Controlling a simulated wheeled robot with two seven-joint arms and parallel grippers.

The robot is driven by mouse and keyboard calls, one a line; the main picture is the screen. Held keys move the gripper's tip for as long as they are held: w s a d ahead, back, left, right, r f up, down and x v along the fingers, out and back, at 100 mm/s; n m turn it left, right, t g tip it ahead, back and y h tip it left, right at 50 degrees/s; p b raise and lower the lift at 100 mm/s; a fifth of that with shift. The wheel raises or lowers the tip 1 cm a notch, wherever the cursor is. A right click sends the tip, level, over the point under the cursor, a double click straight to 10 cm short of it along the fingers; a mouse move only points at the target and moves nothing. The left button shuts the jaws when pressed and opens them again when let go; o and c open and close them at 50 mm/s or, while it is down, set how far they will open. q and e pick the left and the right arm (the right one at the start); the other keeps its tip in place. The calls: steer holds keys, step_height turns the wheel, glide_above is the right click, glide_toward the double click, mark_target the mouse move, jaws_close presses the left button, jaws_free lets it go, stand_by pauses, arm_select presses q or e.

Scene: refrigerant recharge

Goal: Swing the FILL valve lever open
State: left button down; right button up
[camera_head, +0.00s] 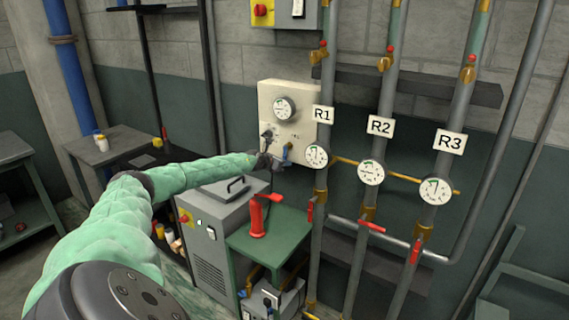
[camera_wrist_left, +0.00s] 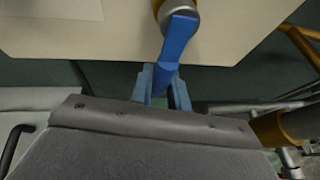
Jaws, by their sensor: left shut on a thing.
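The blue valve lever (camera_wrist_left: 179,40) hangs from a brass-coloured valve at the lower edge of the cream panel (camera_head: 301,92). In the wrist view it points down, tilted slightly left. A sliver of this lever (camera_head: 287,149) shows in the head view. I cannot read a FILL label. My left gripper (camera_wrist_left: 164,88) is shut on the lever's lower end, one blue-grey finger on each side. In the head view, my left gripper (camera_head: 277,160) is at the panel's lower edge, small and partly dark. My right gripper is out of view.
A gauge (camera_head: 284,109) sits on the panel. Pipes R1, R2 and R3 with gauges (camera_head: 371,173) and red levers stand close on the right. A green table (camera_head: 275,236) with a red upright tool and a grey cabinet (camera_head: 212,237) are below my arm.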

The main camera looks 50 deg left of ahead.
arm_select(q)
steer(key=c, duration=1.3)
jaws_free()
steer(key=shift+a, duration=0.1)
steer(key=shift+c, duration=0.2)
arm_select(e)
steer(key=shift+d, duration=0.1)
arm_select(q)
steer(key=shift+s, duration=0.1)
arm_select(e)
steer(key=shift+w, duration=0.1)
